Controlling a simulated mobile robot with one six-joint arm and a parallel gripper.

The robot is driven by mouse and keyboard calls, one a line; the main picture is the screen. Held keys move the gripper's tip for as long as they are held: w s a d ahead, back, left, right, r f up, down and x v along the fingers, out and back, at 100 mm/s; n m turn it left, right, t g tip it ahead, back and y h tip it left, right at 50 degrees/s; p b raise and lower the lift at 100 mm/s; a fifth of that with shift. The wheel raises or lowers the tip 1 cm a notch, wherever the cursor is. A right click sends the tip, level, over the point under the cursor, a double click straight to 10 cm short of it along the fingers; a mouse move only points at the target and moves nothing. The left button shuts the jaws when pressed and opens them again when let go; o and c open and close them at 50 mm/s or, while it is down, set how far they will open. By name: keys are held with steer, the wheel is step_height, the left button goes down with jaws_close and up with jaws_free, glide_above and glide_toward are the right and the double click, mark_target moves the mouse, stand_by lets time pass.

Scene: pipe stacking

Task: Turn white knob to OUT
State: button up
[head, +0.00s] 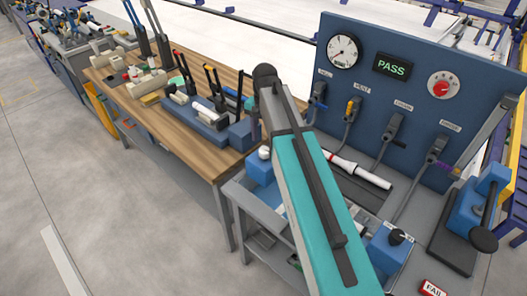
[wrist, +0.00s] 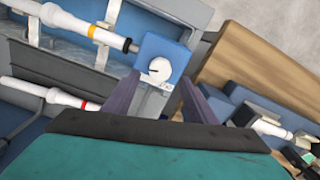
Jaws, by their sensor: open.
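The white knob (wrist: 160,69) sits on a blue block (wrist: 166,49) in the wrist view. In the head view the knob (head: 264,152) shows on its blue block (head: 259,172) at the table's end, partly behind my arm. My gripper (wrist: 158,96) is open, its two dark purple fingers on either side of the knob's lower side in the picture. I see no contact between fingers and knob. The knob's mark and any OUT lettering are too small to read.
White pipes with coloured bands (wrist: 80,25) (wrist: 45,93) lie left of the knob. A blue panel (head: 370,130) with gauges and a PASS display stands at the right. A wooden bench (head: 150,112) with tools is at the left.

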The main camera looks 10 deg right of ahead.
mark_target(264, 150)
steer(key=shift+f+b, duration=1.45)
steer(key=shift+f, duration=1.2)
steer(key=c, duration=1.1)
steer(key=shift+o, duration=0.2)
